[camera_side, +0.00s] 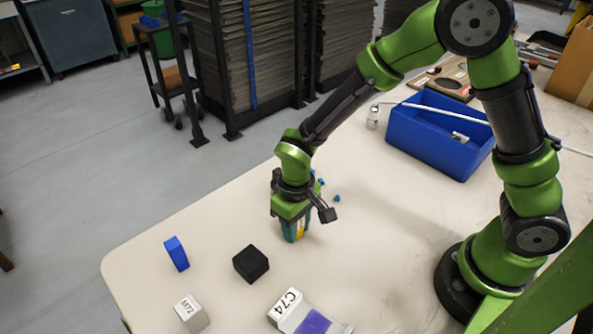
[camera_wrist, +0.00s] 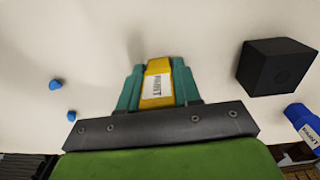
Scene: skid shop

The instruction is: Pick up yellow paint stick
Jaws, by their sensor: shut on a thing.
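The yellow paint stick (camera_wrist: 157,84) lies between the two teal fingers of my gripper (camera_wrist: 157,88) in the wrist view. It has a yellow body and a white label with dark lettering. In the side view, my gripper (camera_side: 295,229) points down at the table, and a strip of the yellow paint stick (camera_side: 300,229) shows between the fingers. The fingers are shut on it. Its lower end is close to the tabletop; I cannot tell whether it touches. Most of the stick is hidden by the fingers and gripper body.
A black cube (camera_side: 251,263), a blue block (camera_side: 176,253), a white block marked M72 (camera_side: 191,312) and a C74 piece (camera_side: 290,309) stand nearby. Small blue bits (camera_wrist: 55,85) lie close to my gripper. A blue bin (camera_side: 437,137) is at the back right. The table's left edge is clear.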

